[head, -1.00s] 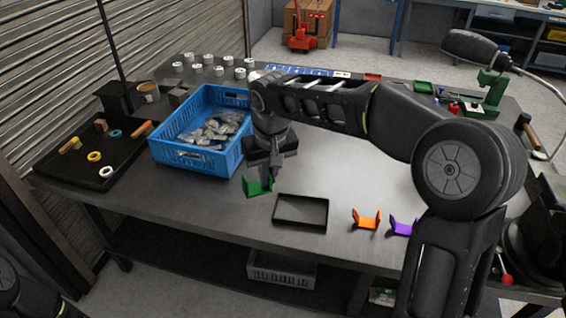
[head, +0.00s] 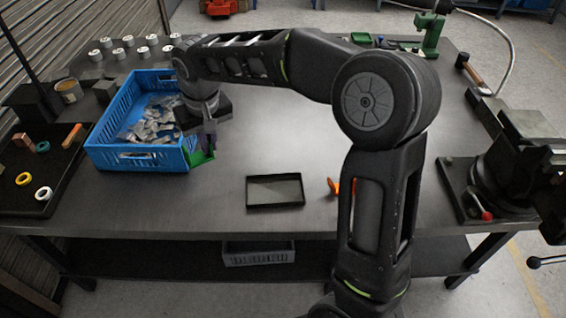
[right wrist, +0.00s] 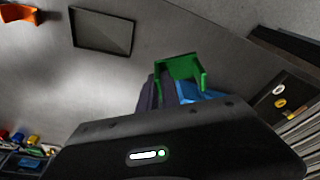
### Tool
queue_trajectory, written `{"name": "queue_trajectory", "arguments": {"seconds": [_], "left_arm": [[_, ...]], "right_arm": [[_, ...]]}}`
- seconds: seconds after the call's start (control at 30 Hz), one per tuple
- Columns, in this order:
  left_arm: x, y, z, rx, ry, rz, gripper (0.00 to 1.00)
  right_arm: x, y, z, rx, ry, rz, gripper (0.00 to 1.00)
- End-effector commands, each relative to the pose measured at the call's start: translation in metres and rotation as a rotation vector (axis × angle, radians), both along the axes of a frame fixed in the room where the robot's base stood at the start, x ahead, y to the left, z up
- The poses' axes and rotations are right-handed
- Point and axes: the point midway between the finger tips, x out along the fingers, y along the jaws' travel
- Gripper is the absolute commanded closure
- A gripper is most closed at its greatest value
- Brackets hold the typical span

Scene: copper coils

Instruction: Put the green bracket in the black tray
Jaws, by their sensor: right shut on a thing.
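The green bracket (head: 200,158) is held in my right gripper (head: 208,146), beside the right side of the blue crate in the head view. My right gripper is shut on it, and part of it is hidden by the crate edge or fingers. In the right wrist view the green U-shaped bracket (right wrist: 180,67) sits at the fingertips. The small black tray (head: 275,190) lies empty on the table, right of and nearer than the bracket. The tray also shows in the right wrist view (right wrist: 103,33), apart from the bracket. My left gripper is not in view.
The blue crate (head: 105,153) holds bagged parts. A larger black tray (head: 20,205) with rings and blocks lies at the left. An orange bracket (head: 333,187) is partly hidden behind my right arm. The table between the crate and the small tray is clear.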

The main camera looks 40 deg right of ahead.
Motion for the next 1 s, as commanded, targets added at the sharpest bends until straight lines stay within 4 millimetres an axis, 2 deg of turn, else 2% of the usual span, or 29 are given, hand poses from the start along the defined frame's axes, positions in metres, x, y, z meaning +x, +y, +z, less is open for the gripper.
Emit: {"name": "queue_trajectory", "arguments": {"seconds": [0.03, 0.2, 0.3, 0.43, 0.6, 1.0], "left_arm": [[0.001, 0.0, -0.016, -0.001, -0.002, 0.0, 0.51], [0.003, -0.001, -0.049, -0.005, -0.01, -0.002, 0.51], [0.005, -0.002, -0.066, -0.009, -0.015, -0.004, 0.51], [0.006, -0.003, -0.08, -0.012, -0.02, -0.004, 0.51], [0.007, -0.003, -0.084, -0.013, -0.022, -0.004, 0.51], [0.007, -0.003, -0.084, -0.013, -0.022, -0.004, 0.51]], "right_arm": [[-0.004, -0.017, -0.018, -0.001, 0.0, -0.042, 1.0], [-0.024, -0.08, -0.062, -0.001, 0.001, -0.217, 1.0], [-0.041, -0.116, -0.086, -0.001, 0.001, -0.325, 1.0], [-0.059, -0.15, -0.107, 0.0, 0.0, -0.432, 1.0], [-0.07, -0.166, -0.114, 0.001, -0.001, -0.487, 1.0], [-0.07, -0.166, -0.114, 0.001, 0.0, -0.487, 1.0]]}}
